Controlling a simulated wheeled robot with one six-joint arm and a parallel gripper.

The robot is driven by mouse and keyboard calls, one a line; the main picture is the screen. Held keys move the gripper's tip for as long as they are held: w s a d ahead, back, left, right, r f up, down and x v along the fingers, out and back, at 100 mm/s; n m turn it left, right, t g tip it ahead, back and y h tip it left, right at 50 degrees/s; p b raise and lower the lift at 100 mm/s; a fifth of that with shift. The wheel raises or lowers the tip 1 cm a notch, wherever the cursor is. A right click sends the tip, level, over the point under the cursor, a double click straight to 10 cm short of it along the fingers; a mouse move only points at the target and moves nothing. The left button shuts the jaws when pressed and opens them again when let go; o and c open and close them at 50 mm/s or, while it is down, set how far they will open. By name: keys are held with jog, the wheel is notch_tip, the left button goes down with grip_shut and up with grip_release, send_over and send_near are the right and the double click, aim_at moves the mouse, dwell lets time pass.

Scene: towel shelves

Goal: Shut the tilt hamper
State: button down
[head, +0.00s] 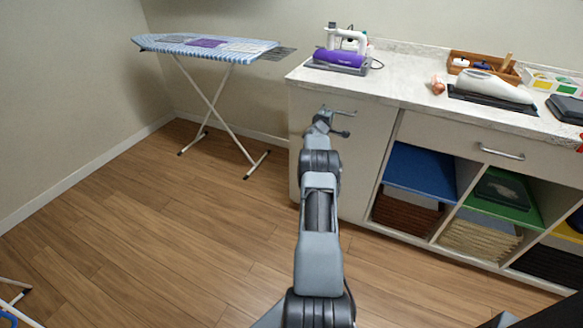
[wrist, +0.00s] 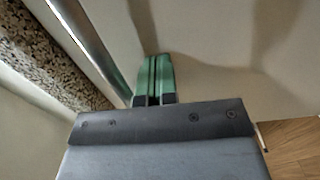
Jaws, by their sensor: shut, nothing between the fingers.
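The tilt hamper's pale front panel (head: 369,150) is at the left end of the counter unit, under the worktop. It looks nearly upright in the head view; I cannot tell whether a small gap remains at its top. Its metal bar handle (head: 345,113) is near the top edge and shows in the wrist view as a bright bar (wrist: 92,45). My gripper (head: 327,111) is in front of the panel, by the handle. Its green fingers (wrist: 154,78) are shut and empty, beside the bar and pointing at the panel; contact is unclear. My arm hides part of the panel.
Open shelves with folded towels (head: 420,170) are to the right. An ironing board (head: 205,46) stands at the back left.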

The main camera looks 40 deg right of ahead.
notch_tip(320, 180, up, 2)
jog(key=shift+w+d+r+p, duration=0.1)
jog(key=shift+w+p, duration=0.05)
jog(key=shift+p, duration=0.25)
dwell(0.3)
jog(key=f+p+v, duration=0.2)
jog(key=v, duration=1.2)
jog(key=shift+p, duration=0.3)
jog(key=shift+f, duration=0.1)
